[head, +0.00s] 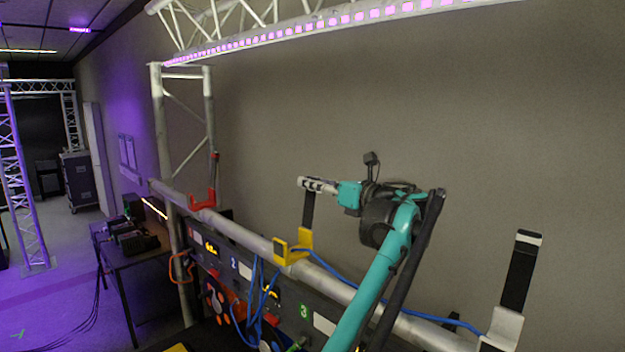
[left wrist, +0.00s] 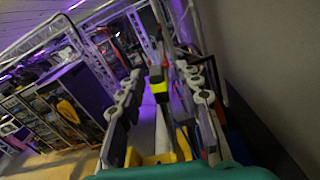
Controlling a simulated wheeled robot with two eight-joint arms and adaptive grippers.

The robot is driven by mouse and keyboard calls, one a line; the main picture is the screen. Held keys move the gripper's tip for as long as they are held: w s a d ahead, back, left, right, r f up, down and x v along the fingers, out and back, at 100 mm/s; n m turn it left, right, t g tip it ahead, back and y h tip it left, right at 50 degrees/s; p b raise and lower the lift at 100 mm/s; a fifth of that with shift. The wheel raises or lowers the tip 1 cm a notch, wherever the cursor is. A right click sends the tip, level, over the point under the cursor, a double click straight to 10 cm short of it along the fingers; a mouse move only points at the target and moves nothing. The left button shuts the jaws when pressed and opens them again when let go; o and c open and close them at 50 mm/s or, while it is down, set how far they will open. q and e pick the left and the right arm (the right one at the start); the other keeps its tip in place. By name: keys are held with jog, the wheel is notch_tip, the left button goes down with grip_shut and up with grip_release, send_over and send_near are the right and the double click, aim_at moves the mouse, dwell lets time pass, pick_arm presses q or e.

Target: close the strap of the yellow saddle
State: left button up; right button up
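The yellow saddle (head: 291,250) sits on the grey truss tube. Its black strap (head: 308,211) stands upright from its back side, so the saddle is open at the top. A blue cable (head: 335,272) runs along the tube at the saddle. My left gripper (head: 312,185) is at the strap's upper end, above the saddle. In the left wrist view its two fingers (left wrist: 163,105) are spread apart. Yellow saddle parts (left wrist: 160,158) show low between them. I cannot tell whether either finger touches the strap. My right gripper is not in view.
A red saddle (head: 203,199) with a raised strap is to the left. A white saddle (head: 503,328) with a raised black strap (head: 521,271) is to the right. Numbered panels (head: 245,271) with hanging blue cables are below the tube. A grey wall (head: 480,110) stands behind.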

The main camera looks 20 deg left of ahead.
pick_arm(q)
jog(key=shift+w+a, duration=0.1)
jog(key=shift+a, duration=0.3)
grip_shut()
